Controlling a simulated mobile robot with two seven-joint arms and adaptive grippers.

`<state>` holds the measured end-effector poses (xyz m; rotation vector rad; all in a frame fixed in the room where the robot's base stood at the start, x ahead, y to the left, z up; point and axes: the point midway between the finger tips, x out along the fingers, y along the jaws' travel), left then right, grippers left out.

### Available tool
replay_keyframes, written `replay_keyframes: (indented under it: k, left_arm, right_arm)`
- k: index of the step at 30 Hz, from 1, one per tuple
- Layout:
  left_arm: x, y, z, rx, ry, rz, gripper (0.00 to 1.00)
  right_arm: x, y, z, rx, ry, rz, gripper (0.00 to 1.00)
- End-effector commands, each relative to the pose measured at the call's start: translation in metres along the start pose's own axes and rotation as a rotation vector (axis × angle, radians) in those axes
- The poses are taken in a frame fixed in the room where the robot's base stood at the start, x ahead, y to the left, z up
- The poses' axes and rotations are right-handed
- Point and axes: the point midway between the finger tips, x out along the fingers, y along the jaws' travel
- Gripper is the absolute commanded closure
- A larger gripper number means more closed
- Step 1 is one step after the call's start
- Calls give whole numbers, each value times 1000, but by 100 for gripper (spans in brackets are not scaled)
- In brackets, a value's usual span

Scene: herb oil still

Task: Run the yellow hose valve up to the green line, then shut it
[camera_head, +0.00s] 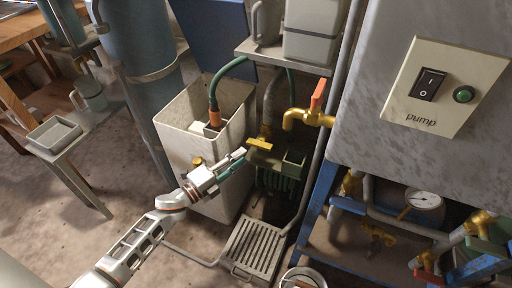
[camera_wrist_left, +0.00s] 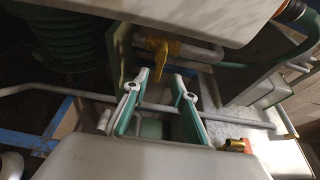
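The yellow valve handle (camera_head: 260,144) sits above the green pump body, just beyond my left gripper's tips. It also shows in the left wrist view (camera_wrist_left: 160,48), on a grey pipe ahead of the fingers. My left gripper (camera_head: 240,163) is open and empty, with a gap between the fingers (camera_wrist_left: 166,92); it appears short of the handle. A green hose (camera_head: 228,69) with an orange end (camera_head: 214,117) hangs into the pale tank (camera_head: 178,125). I cannot make out a green line or the water level. My right gripper is not in view.
A brass tap with a red handle (camera_head: 318,94) stands right of the valve. The pump panel (camera_head: 440,85) has a black switch and green button. A slatted grate (camera_head: 255,248) lies below. A blue frame (camera_head: 318,205) with gauge and pipes stands right.

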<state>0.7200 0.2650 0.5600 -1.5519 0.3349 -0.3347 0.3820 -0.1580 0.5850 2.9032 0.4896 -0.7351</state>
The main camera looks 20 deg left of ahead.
Motion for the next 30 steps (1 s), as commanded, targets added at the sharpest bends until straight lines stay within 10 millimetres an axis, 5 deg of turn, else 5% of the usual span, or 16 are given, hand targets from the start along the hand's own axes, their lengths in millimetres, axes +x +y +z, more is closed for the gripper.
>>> replay_keyframes:
  k: [16,28,30]
  left_arm:
    - [68,3,0,6,1,3,74]
    - [77,0,0,7,0,1,74]
    - [77,0,0,7,1,1,87]
  right_arm:
    - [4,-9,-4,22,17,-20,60]
    - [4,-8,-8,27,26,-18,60]
    - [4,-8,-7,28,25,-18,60]
